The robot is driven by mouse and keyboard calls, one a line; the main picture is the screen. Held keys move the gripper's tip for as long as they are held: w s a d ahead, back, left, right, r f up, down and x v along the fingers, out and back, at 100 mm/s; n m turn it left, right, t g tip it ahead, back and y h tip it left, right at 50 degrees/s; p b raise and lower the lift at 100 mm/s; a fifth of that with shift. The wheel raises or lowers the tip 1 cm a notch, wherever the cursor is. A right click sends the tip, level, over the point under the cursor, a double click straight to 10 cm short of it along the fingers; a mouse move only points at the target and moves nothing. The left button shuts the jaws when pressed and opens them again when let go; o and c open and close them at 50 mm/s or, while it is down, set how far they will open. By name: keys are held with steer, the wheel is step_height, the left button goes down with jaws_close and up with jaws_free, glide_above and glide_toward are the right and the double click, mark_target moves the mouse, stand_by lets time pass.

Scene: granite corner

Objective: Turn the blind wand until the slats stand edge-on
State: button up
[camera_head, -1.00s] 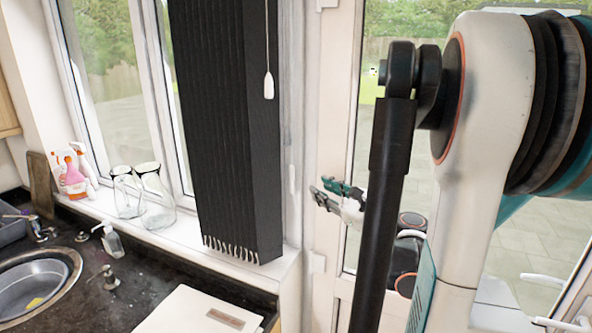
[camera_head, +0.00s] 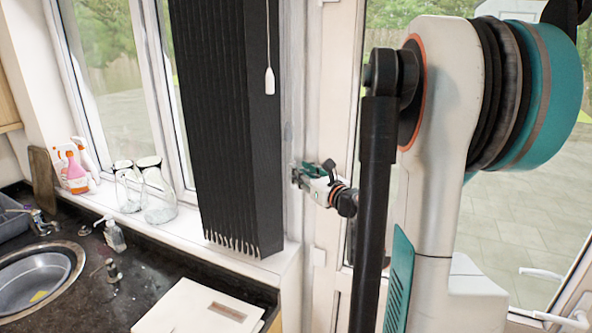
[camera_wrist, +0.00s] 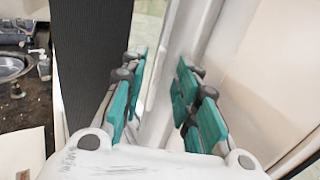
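The blind (camera_head: 222,130) is a dark stack of vertical slats gathered in front of the window; it also shows in the wrist view (camera_wrist: 92,60). A thin white cord with a white pull (camera_head: 269,80) hangs over its right side, above my gripper. My gripper (camera_head: 297,176) is at the white window frame just right of the blind's edge. In the wrist view its teal fingers (camera_wrist: 160,95) stand apart, with pale upright surfaces showing between and behind them. I cannot clearly tell a wand from the white frame there, nor whether the fingers touch anything.
Two glass jars (camera_head: 158,190) and spray bottles (camera_head: 75,170) stand on the sill left of the blind. A sink (camera_head: 35,280), a soap bottle (camera_head: 114,235) and a white box (camera_head: 200,308) are on the dark counter below. A glazed door (camera_head: 500,210) is at the right.

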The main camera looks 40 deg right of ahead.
steer(key=w, duration=0.3)
steer(key=shift+w+d, duration=0.15)
steer(key=shift+d, duration=0.1)
jaws_close()
